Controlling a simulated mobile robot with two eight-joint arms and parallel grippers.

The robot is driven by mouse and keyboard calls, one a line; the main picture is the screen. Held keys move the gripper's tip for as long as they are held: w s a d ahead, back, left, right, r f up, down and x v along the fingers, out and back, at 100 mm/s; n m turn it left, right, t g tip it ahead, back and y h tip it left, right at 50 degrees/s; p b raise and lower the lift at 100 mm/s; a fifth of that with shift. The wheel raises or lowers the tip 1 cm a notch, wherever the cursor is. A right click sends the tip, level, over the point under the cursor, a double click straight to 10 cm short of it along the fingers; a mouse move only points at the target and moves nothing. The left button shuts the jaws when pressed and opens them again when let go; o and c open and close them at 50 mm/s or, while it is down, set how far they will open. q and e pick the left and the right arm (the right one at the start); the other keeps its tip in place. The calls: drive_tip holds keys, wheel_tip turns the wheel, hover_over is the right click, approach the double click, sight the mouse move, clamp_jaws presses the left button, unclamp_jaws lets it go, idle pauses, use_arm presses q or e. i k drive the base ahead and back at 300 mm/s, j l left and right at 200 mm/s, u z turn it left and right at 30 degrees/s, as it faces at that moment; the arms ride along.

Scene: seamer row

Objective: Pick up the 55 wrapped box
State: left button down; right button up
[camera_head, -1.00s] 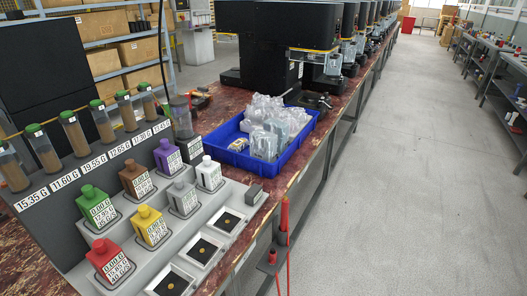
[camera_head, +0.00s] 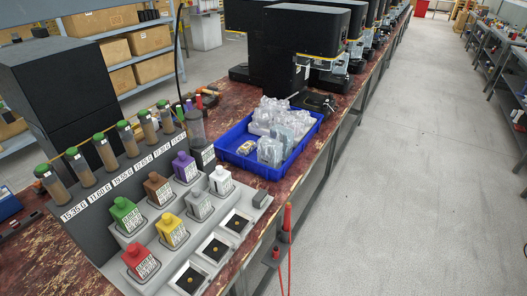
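A blue tray (camera_head: 239,158) stands on the worn red bench top. It holds several clear-wrapped items (camera_head: 281,122), heaped mostly toward its middle and far side. A small yellowish item (camera_head: 246,147) lies near the tray's left side. No number 55 is readable on any wrapped item, so I cannot tell which one is the 55 wrapped box. Neither of my grippers is in view.
Left of the tray is a grey stepped stand with coloured bottles, such as a red one (camera_head: 140,260), and green-capped tubes (camera_head: 104,150). Black machines (camera_head: 303,42) line the bench behind. A red-handled tool (camera_head: 287,217) hangs at the bench edge. The right aisle (camera_head: 405,170) is clear.

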sight(269, 153)
drive_tip(key=l+u, duration=0.1)
drive_tip(key=u, duration=0.35)
drive_tip(key=i+l+u, duration=0.1)
drive_tip(key=u, duration=0.35)
drive_tip(key=l+u, duration=0.1)
drive_tip(key=u, duration=0.35)
drive_tip(key=l+u, duration=0.75)
drive_tip(key=l, duration=0.2)
drive_tip(key=k+l+u, duration=0.1)
drive_tip(key=l, duration=0.25)
drive_tip(key=k+l+u, duration=0.1)
drive_tip(key=l, duration=0.25)
drive_tip(key=k+l, duration=0.1)
drive_tip(key=l, duration=0.25)
drive_tip(key=k+l, duration=0.1)
drive_tip(key=l, duration=0.5)
drive_tip(key=k+l+u, duration=0.1)
drive_tip(key=l, duration=0.2)
drive_tip(key=k, duration=0.05)
